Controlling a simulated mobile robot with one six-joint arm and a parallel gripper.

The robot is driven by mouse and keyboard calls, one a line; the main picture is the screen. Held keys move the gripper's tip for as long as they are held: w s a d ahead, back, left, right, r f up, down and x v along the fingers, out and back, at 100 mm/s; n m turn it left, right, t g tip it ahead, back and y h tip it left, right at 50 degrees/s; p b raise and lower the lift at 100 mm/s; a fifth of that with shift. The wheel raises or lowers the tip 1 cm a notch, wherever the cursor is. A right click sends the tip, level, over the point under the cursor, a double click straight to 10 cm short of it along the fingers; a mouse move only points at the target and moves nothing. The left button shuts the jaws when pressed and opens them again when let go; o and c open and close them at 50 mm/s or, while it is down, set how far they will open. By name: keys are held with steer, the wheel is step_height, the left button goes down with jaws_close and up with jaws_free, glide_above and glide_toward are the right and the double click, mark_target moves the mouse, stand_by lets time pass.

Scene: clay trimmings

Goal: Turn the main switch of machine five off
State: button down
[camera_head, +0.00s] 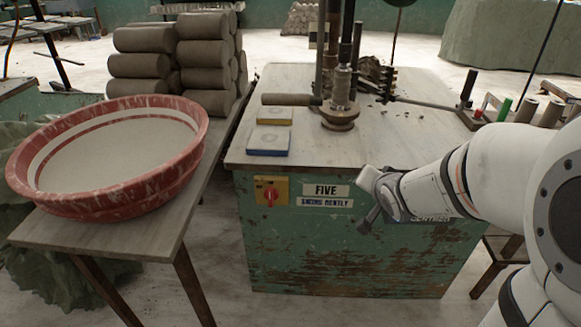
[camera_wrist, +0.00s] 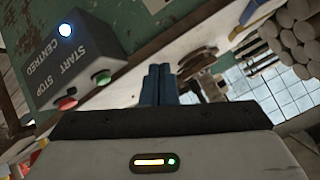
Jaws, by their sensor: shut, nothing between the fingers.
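Machine five is a worn green cabinet (camera_head: 345,250) with a grey top and a white plate (camera_head: 325,190) reading FIVE. Its main switch (camera_head: 270,196) is a red knob on a yellow plate at the upper left of the front. The knob's handle looks roughly upright, but it is small. My gripper (camera_head: 368,222) is in front of the cabinet, to the right of the FIVE plate and well apart from the switch. In the wrist view its dark blue fingers (camera_wrist: 158,85) are together and empty.
A grey control box (camera_wrist: 70,65) marked START, STOP and CENTRED has a lit lamp, a green button and a red button. A red basin (camera_head: 110,200) stands on a wooden table at left, with stacked clay rolls (camera_head: 205,55) behind. Two small boxes (camera_head: 268,140) lie on the machine top.

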steer(key=w+a+f+m+t+y+b, duration=0.1)
steer(key=w+a+f+y+b, duration=0.1)
steer(key=a+f+y+b, duration=0.3)
steer(key=w+a+f+m+y+b, duration=0.1)
steer(key=a+f+m+y+b, duration=0.1)
steer(key=a+f+y+b, duration=0.4)
step_height(320, 180, down, 6)
steer(key=y+b, duration=0.1)
steer(key=b, duration=0.1)
steer(key=shift+w+a+r+t+b, duration=0.15)
steer(key=shift+w+t+b, duration=0.15)
steer(key=shift+w+t, duration=0.1)
steer(key=shift+a, duration=0.1)
steer(key=b, duration=0.5)
glide_toward(273, 192)
steer(key=x, duration=0.4)
steer(key=shift+w, duration=0.5)
steer(key=shift+a+r, duration=0.1)
steer(key=shift+a, duration=0.5)
